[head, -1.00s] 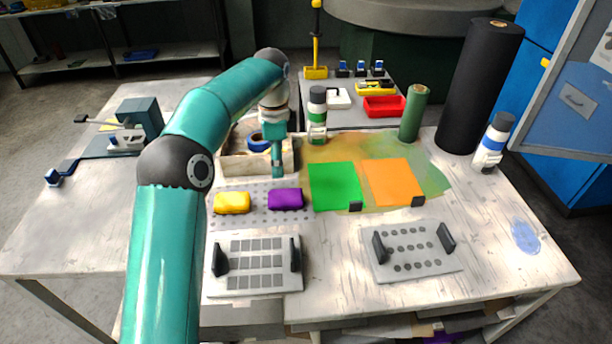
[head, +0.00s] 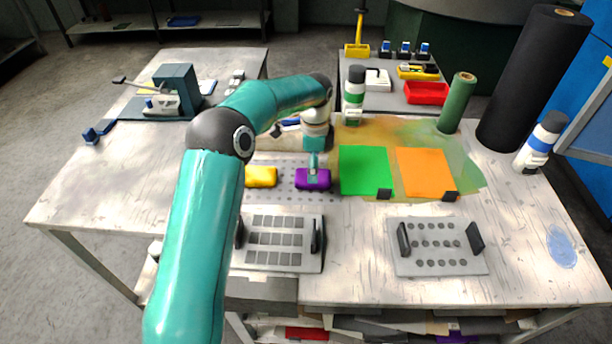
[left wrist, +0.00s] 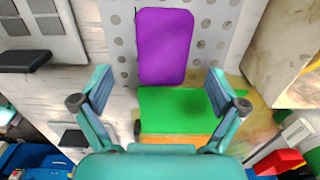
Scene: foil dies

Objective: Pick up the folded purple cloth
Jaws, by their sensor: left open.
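The folded purple cloth (head: 313,180) lies on a perforated grey mat (head: 287,195) near the table's middle. In the left wrist view the cloth (left wrist: 164,46) lies beyond the fingertips, roughly centred between them. My left gripper (head: 314,168) is open and empty, at the cloth in the head view and partly covering it. The left wrist view shows its two fingers (left wrist: 153,92) spread wide, with the cloth not between the pads. The right gripper is in no view.
A folded yellow cloth (head: 261,177) lies left of the purple one. Green (head: 365,170) and orange (head: 426,172) sheets lie to the right. Two plates with black handles (head: 278,243) (head: 437,244) stand in front. A wooden box (head: 283,143) is behind, partly hidden by my arm.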

